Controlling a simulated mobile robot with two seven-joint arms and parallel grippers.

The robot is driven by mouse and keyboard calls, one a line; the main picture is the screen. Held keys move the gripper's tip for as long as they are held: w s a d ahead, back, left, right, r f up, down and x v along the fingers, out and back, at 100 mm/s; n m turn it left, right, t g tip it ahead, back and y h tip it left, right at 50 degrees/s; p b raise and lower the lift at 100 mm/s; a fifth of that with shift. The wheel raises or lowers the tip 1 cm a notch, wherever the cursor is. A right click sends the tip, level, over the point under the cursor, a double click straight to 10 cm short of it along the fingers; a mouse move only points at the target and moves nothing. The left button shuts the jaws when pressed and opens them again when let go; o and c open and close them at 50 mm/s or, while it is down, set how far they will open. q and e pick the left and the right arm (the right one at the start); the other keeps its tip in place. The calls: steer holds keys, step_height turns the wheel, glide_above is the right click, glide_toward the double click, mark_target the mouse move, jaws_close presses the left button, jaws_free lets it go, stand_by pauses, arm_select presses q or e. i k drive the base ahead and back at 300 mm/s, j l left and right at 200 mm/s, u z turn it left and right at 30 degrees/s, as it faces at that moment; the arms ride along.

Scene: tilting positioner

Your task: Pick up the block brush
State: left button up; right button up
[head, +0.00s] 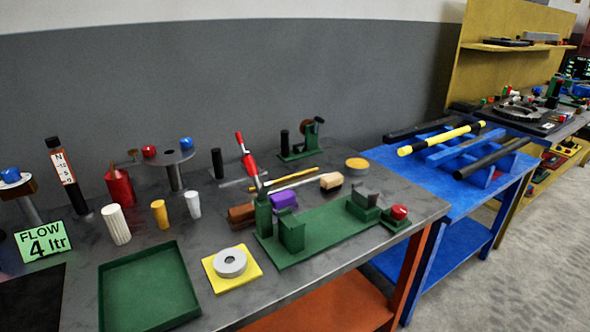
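A small tan block with a paler lower part (331,182) lies on the grey bench behind the green fixture; it looks most like the block brush, but it is too small to be certain. A brown block (241,213) and a purple block (284,201) lie to its left, close behind the fixture's left end. Neither of my grippers is in view, and nothing touches these blocks.
The green fixture (330,229) with a red-handled clamp (249,165) stands in front of the blocks. A green tray (150,285) and a yellow plate with a grey ring (231,264) are at the front. Yellow rods (285,177) lie behind. A blue table (405,155) adjoins on the right.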

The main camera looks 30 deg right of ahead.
mark_target(329, 183)
steer(key=z, duration=1.35)
steer(key=i+l+u, duration=0.1)
steer(key=l, duration=0.2)
steer(key=i+l+u, duration=0.1)
steer(key=i+l, duration=0.15)
steer(key=i+l+u, duration=0.15)
steer(key=l, duration=0.3)
steer(key=i+l+u, duration=0.1)
steer(key=l, duration=0.25)
steer(key=i+l+u, duration=0.1)
steer(key=l, duration=0.25)
steer(key=i+l+u, duration=0.1)
steer(key=l, duration=0.3)
